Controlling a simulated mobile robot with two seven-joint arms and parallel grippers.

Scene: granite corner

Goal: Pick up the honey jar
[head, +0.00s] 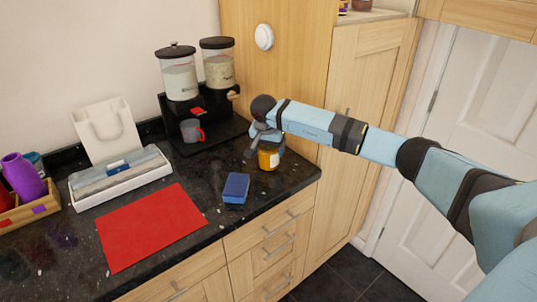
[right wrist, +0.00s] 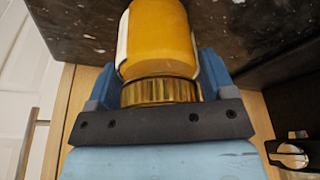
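The honey jar (head: 268,158) is amber with a pale label, at the back right of the dark counter, near its right end. My right gripper (head: 264,138) is over it from above. In the right wrist view the jar (right wrist: 160,35) fills the space between the two blue fingers, its gold lid (right wrist: 161,91) toward the palm. The fingers are at both sides with no clear gap showing, but the jar hides their inner faces, so contact cannot be told. Whether the jar's base touches the counter is not clear. My left gripper is not in view.
A blue sponge (head: 236,188) lies in front of the jar. A black dispenser stand with two canisters (head: 178,75) and a grey-red mug (head: 191,131) is to its left. A red mat (head: 150,226) lies front left. A tall wooden panel (head: 290,60) rises close behind.

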